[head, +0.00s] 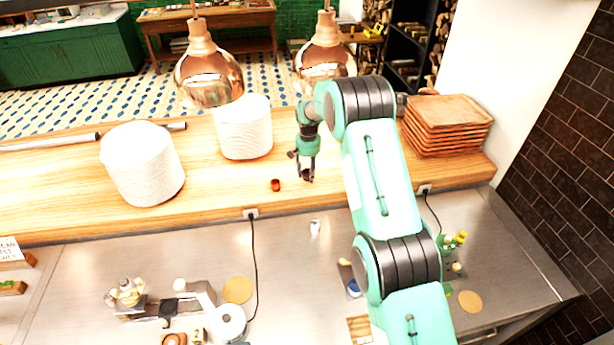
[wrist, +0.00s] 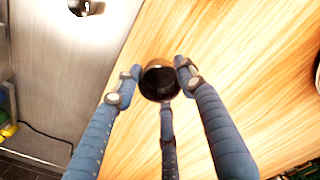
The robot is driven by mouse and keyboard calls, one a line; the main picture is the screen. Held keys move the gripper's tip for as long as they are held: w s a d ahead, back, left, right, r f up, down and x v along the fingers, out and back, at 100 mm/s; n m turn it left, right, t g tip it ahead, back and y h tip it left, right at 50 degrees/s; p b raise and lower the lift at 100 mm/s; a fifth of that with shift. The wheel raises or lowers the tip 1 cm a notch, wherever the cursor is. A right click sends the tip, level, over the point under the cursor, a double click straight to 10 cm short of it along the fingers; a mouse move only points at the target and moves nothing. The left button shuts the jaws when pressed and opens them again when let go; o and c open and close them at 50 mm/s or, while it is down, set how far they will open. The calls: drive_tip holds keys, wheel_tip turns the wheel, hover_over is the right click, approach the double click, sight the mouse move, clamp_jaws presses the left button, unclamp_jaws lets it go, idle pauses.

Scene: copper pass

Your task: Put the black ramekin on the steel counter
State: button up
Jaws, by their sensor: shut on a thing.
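The black ramekin (wrist: 159,80) is between the fingers of my gripper (wrist: 158,78) in the wrist view, with its dark open top towards the camera. My gripper is shut on it. In the head view my gripper (head: 306,173) is over the front part of the wooden pass shelf (head: 222,188), and the ramekin is a small dark shape (head: 308,176) at its fingertips. I cannot tell whether it touches the wood. The steel counter (head: 290,262) lies lower, in front of the shelf. It also shows at the left of the wrist view (wrist: 58,75).
A small red-brown cup (head: 275,185) stands left of my gripper. White plate stacks (head: 142,165) and wooden trays (head: 447,126) stand on the shelf. Copper lamps (head: 325,60) hang above. A small white item (head: 315,227) and a black cord (head: 255,265) are on the counter, with bare steel around.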

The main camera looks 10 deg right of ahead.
sight(307, 174)
drive_tip(key=shift+w, duration=0.15)
drive_tip(key=shift+w+f, duration=0.1)
drive_tip(key=shift+w, duration=0.8)
drive_tip(key=shift+s+f+p, duration=0.1)
drive_tip(key=shift+f+p, duration=0.3)
drive_tip(key=shift+f, duration=1.15)
drive_tip(key=shift+f, duration=0.15)
drive_tip(key=o, duration=1.2)
